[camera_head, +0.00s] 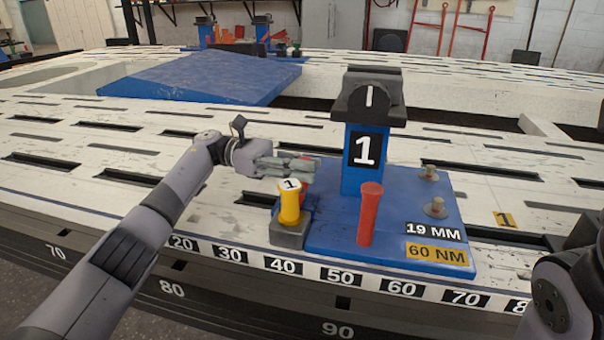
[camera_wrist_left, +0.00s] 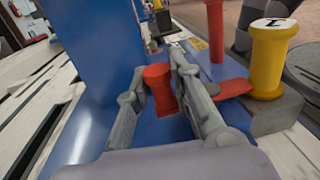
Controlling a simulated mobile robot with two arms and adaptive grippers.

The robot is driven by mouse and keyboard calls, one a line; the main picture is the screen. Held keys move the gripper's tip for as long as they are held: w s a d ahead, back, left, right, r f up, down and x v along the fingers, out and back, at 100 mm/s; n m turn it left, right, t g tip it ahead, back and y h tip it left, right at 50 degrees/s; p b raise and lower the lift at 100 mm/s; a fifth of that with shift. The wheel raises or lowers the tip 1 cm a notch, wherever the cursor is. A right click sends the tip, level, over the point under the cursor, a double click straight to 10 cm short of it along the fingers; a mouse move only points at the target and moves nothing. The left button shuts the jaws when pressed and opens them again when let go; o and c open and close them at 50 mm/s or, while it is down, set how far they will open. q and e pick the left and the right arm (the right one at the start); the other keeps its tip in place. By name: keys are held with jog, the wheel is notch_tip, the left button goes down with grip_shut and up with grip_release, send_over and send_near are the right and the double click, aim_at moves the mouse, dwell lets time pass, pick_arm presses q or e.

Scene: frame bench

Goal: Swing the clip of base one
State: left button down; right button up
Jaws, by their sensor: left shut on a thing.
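Base one (camera_head: 395,270) is a blue plate with a blue post marked 1 (camera_head: 363,150) and a dark block on top. My left gripper (camera_head: 308,166) is just left of the post, above the plate's left part. In the left wrist view my left gripper (camera_wrist_left: 155,78) is shut on a short red upright piece, apparently the clip (camera_wrist_left: 159,92), between its fingers. A flat red part (camera_wrist_left: 236,88) lies beside the right finger, toward the yellow knob; whether it joins the held piece is hidden. The head view mostly hides the clip behind the gripper and yellow knob.
A yellow knob marked 1 (camera_head: 289,203) stands on a grey block at the plate's front left. A red upright handle (camera_head: 369,213) stands in front of the post. Two bolts (camera_head: 437,207) sit at the right. My right arm shows at the lower right edge.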

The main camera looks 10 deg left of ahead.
dwell(0.4)
pick_arm(q)
jog(key=c, duration=1.5)
grip_release()
jog(key=shift+c, duration=0.2)
jog(key=a, duration=0.3)
jog(key=w+a, duration=0.1)
jog(key=a, duration=0.2)
jog(key=shift+w, duration=0.1)
jog(key=shift+a, duration=0.6)
